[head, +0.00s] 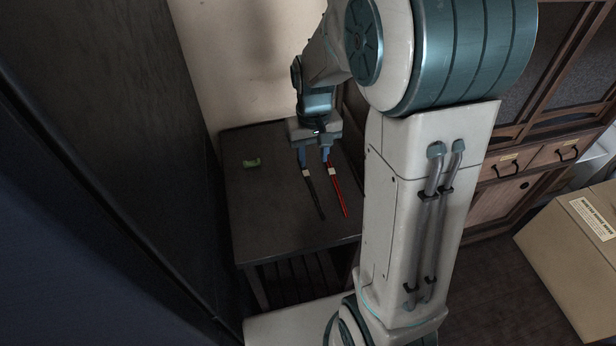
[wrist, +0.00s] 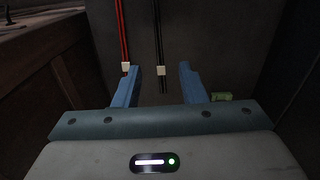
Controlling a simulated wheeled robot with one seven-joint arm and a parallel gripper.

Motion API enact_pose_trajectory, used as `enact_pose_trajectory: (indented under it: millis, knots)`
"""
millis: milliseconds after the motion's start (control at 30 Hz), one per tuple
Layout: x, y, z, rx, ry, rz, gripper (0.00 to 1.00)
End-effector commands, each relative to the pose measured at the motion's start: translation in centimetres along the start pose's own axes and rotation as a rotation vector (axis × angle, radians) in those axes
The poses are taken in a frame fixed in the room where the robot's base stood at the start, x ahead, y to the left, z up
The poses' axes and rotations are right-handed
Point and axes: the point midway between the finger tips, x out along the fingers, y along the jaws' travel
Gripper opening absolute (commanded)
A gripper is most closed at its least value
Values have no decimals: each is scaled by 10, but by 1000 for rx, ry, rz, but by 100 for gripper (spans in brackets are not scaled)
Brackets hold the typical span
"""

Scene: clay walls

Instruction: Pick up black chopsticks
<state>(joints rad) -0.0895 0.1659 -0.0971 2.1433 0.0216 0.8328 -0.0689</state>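The black chopsticks (head: 314,194) lie on the dark table, with a pale band near their far end. In the wrist view the black chopsticks (wrist: 158,40) run up the picture between my fingers. My gripper (head: 314,156) is open over the far part of the table. In the wrist view my gripper (wrist: 160,75) has its two blue fingers well apart, with nothing held. I cannot tell the height of the fingers above the table.
Red chopsticks (head: 338,190) lie just right of the black ones on the table (head: 275,235). A small green object (head: 252,163) sits to the left. A wooden cabinet (head: 510,185) and a cardboard box (head: 575,260) stand at right. A wall is behind the table.

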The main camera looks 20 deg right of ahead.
Motion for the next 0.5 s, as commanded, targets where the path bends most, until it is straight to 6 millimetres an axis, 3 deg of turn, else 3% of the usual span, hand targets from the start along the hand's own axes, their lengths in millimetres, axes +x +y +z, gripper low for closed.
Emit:
enact_pose_trajectory:
  millis: [33,200,500]
  knots:
    - [15,0,1,0,-6,0,38]
    - [49,1,2,1,-5,0,38]
    - [74,1,0,3,-2,0,38]
